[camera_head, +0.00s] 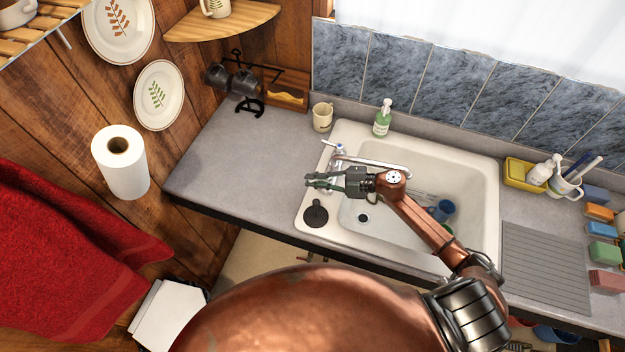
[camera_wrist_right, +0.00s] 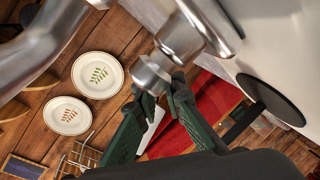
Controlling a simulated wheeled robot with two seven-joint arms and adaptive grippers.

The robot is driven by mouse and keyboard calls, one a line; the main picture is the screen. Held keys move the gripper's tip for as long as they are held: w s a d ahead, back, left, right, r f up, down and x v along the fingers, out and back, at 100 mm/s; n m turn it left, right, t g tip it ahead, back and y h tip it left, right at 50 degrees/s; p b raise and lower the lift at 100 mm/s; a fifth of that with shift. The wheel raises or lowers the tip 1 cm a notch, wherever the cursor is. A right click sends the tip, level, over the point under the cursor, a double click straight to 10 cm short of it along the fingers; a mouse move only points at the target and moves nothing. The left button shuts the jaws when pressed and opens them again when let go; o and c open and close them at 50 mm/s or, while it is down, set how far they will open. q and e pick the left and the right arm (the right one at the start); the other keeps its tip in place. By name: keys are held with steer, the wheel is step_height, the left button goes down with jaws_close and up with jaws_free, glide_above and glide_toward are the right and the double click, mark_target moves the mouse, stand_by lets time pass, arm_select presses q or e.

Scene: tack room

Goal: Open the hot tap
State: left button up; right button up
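The chrome tap (camera_head: 340,150) stands at the left rim of the white sink (camera_head: 470,171), its spout reaching right over the basin. One of its handles shows at the far end; the near side is partly hidden by my right gripper (camera_head: 318,181). In the right wrist view, a round metal tap knob (camera_wrist_right: 152,73) sits at the tips of my right gripper's dark green fingers (camera_wrist_right: 162,92). The fingers are apart, one on each side of the knob's end; firm contact cannot be told. No hot marking is readable. My left gripper is not in view.
A black round stopper (camera_head: 315,215) lies on the sink's near left corner. A blue cup (camera_head: 442,210) lies in the basin. The counter (camera_head: 235,165) left of the sink is clear.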

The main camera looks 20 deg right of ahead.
steer(key=o, duration=0.4)
steer(key=shift+o, duration=0.2)
steer(key=v, duration=1.2)
steer(key=shift+c, duration=0.4)
